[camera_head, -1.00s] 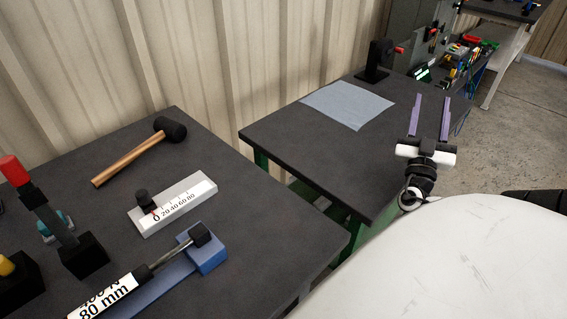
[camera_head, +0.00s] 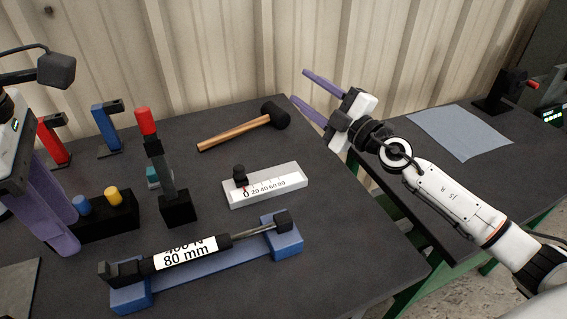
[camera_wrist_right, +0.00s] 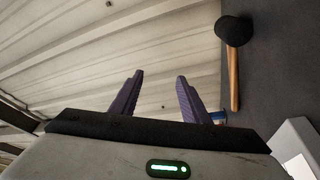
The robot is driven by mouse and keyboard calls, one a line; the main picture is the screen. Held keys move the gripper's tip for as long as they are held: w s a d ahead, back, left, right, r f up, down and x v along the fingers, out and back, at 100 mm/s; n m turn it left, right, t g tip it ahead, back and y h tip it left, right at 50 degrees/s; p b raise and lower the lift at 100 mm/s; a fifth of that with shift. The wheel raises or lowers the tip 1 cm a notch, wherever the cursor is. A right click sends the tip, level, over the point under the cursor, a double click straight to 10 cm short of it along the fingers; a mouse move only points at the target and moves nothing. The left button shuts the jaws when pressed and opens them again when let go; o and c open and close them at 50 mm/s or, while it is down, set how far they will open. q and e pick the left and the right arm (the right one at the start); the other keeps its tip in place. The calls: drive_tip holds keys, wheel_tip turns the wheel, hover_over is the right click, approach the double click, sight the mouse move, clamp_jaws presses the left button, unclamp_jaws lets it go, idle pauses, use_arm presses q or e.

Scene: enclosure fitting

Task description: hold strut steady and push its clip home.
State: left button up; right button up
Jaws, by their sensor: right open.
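The strut (camera_head: 185,254) is a black cylinder with a white "80 mm" label and a grey rod. It lies in a blue cradle (camera_head: 215,268) at the front of the bench. Each end has a black fitting, at the left (camera_head: 122,270) and the right (camera_head: 283,219); I cannot make out a separate clip. My right gripper (camera_head: 304,88) is open and empty, above the back right of the bench, well away from the strut. Its two purple fingers also show in the wrist view (camera_wrist_right: 159,76). My left gripper (camera_head: 52,215) is partly cut off at the left edge, left of the strut.
A mallet (camera_head: 236,133) and a white scale block (camera_head: 266,186) lie behind the strut. A red-topped lever (camera_head: 163,175), a box with blue and yellow buttons (camera_head: 105,222), and red and blue clamps (camera_head: 107,128) stand left. A second bench with a grey cloth (camera_head: 460,130) is at right.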

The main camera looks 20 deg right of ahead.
drive_tip(key=s+a+r+n+g+y, duration=0.1)
drive_tip(key=s+a+n+g+y, duration=0.2)
drive_tip(key=a+n, duration=0.4)
drive_tip(key=s+a+r+n+g+y, duration=0.2)
drive_tip(key=a+n+g, duration=0.3)
drive_tip(key=a, duration=0.4)
drive_tip(key=s+a+r+n+g+y, duration=0.1)
drive_tip(key=s+a+n+g+y, duration=0.2)
drive_tip(key=a+n, duration=0.4)
drive_tip(key=s+a+f+n+g+h, duration=0.2)
drive_tip(key=s+a+n+g+h, duration=0.2)
drive_tip(key=s+n+g, duration=0.35)
drive_tip(key=n+h, duration=1)
drive_tip(key=n, duration=0.1)
approach(283, 217)
wheel_tip(283, 217, down, 8)
drive_tip(key=shift+w+a+f, duration=0.1)
drive_tip(key=shift+a+f, duration=0.05)
drive_tip(key=shift+c, duration=0.4)
